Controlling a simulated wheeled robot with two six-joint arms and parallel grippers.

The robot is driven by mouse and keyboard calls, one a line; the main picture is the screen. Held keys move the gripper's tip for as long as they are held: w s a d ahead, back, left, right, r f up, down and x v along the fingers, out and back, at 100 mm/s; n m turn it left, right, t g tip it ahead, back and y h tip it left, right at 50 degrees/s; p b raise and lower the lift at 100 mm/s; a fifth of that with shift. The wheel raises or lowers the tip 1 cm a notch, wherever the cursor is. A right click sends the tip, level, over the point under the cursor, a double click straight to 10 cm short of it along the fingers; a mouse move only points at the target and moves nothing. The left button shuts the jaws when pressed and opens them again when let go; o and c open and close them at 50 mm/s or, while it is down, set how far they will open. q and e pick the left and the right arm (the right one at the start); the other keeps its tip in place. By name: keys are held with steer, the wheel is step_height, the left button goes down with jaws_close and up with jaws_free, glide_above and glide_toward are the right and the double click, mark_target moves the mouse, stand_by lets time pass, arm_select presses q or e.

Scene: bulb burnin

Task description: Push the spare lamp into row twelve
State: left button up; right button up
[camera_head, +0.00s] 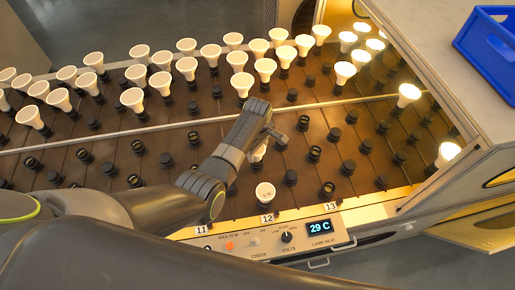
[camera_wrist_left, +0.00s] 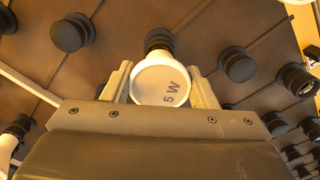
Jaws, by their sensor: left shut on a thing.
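My left gripper (camera_head: 266,142) reaches over the near part of the dark board, above row label 12 (camera_head: 267,218). It is shut on a white lamp (camera_head: 258,153), partly hidden by the gripper. In the left wrist view the lamp's round face (camera_wrist_left: 161,86), marked 5 W, shows between the two fingers (camera_wrist_left: 160,92). A black socket (camera_wrist_left: 159,40) shows just beyond the lamp; I cannot tell whether the lamp's base is in it. Another white lamp (camera_head: 265,193) stands face up just behind label 12. My right gripper is not in view.
Black sockets (camera_head: 290,177) stand around the gripper. Many white lamps (camera_head: 187,66) fill the far rows, and several at the right glow (camera_head: 409,92). A control panel (camera_head: 262,241) reading 29 C lies in front. A blue crate (camera_head: 486,48) sits at the upper right.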

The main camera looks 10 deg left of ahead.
arm_select(q)
steer(key=shift+f+b, duration=0.35)
steer(key=shift+f, duration=0.25)
steer(key=o, duration=1.1)
steer(key=shift+r, duration=0.1)
steer(key=shift+c, duration=0.2)
step_height(320, 180, up, 18)
steer(key=p, duration=0.1)
steer(key=shift+f, duration=0.25)
steer(key=shift+f, duration=0.1)
